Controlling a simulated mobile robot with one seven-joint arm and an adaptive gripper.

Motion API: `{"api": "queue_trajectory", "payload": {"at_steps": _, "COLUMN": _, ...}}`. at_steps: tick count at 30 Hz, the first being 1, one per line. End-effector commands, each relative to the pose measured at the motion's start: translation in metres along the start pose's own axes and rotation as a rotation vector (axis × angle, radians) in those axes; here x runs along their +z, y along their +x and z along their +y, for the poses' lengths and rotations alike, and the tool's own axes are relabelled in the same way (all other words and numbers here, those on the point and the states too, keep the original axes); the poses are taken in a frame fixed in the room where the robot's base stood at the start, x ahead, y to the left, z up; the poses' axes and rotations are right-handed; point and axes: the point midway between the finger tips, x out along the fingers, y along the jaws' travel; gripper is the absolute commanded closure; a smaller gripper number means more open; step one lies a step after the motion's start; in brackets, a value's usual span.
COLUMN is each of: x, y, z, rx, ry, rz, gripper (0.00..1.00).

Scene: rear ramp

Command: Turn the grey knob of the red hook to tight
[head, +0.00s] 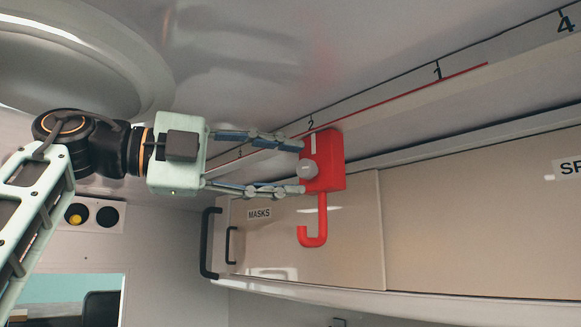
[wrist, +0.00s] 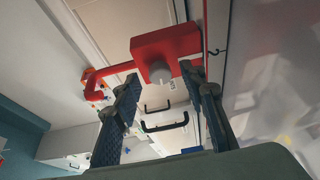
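The red hook (head: 326,150) is a red block with a J-shaped arm hanging below it, set at the ceiling rail near the mark 2. Its round grey knob (head: 308,170) sticks out of the block's face toward my gripper. My gripper (head: 301,167) is open, with its fingertips at the block on either side of the knob. In the wrist view the knob (wrist: 159,73) lies between the two spread fingers of my gripper (wrist: 160,80), with gaps showing beside it. The red block (wrist: 165,47) is just beyond. I cannot read the knob's setting.
A rail (head: 400,84) with numbers and a red line runs along the ceiling. Below it is a cabinet (head: 345,255) with a MASKS label (head: 259,214) and black handles (head: 208,243). A panel with two round lights (head: 92,215) is on the wall at left.

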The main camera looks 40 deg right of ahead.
Motion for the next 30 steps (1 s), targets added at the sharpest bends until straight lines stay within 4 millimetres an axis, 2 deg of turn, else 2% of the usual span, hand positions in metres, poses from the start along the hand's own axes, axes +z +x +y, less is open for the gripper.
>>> {"api": "queue_trajectory", "payload": {"at_steps": 7, "x": 0.001, "y": -0.041, "z": 0.000, "rx": -0.003, "ry": 0.000, "rz": -0.002, "gripper": 0.61}}
{"api": "queue_trajectory", "payload": {"at_steps": 12, "x": 0.000, "y": -0.055, "z": -0.001, "rx": -0.001, "ry": 0.000, "rz": 0.000, "gripper": 0.61}}
{"api": "queue_trajectory", "payload": {"at_steps": 18, "x": 0.000, "y": -0.062, "z": 0.000, "rx": 0.000, "ry": -0.001, "rz": 0.000, "gripper": 0.61}}
{"api": "queue_trajectory", "payload": {"at_steps": 30, "x": 0.000, "y": -0.063, "z": 0.000, "rx": 0.000, "ry": -0.001, "rz": -0.001, "gripper": 0.61}}
